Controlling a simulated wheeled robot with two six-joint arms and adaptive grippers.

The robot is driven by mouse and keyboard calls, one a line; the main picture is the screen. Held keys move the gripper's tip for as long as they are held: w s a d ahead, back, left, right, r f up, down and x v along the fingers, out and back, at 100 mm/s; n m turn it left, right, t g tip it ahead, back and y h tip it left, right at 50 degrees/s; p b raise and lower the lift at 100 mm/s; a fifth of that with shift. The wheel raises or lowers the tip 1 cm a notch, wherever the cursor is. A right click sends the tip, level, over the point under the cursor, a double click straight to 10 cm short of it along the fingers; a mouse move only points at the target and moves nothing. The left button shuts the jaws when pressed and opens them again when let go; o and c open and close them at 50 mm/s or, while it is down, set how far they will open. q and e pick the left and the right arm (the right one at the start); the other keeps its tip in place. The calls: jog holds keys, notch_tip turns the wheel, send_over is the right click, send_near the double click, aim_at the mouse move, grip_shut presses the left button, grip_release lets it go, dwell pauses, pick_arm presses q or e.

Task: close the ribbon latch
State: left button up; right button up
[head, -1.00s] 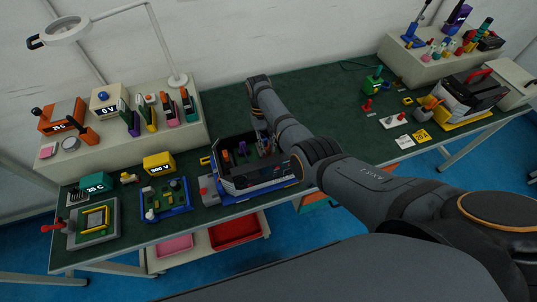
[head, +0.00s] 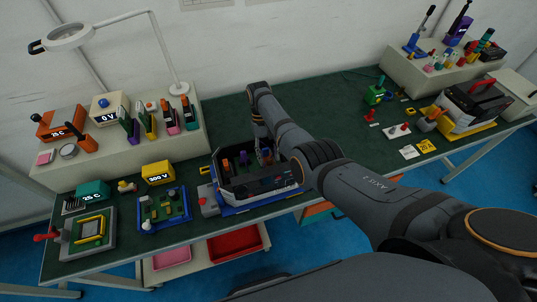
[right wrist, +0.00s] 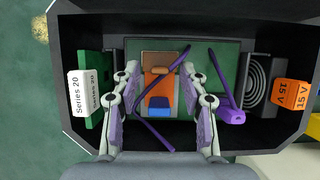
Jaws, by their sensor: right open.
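An open dark case (head: 262,186) stands on the green bench in the head view, and its inside fills the right wrist view. In the wrist view an orange and blue connector piece (right wrist: 160,92) sits mid-case, with thin purple strips (right wrist: 218,72) lying across and beside it. I cannot tell for sure which part is the ribbon latch. My right gripper (right wrist: 160,80) is open, with one finger on each side of the connector piece and nothing held. Whether the fingers touch anything is unclear. In the head view the right gripper (head: 265,150) reaches down into the case, partly hidden. My left gripper is out of view.
A "Series 20" label block (right wrist: 88,93) and an orange "15 V" block (right wrist: 290,93) flank the case interior. A blue-framed board (head: 164,207) and yellow "300 V" box (head: 158,172) stand left of the case. The bench behind my right arm is mostly clear.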

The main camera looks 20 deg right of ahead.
jog(key=v, duration=0.7)
jog(key=shift+w+r, duration=0.1)
jog(key=shift+r, duration=0.1)
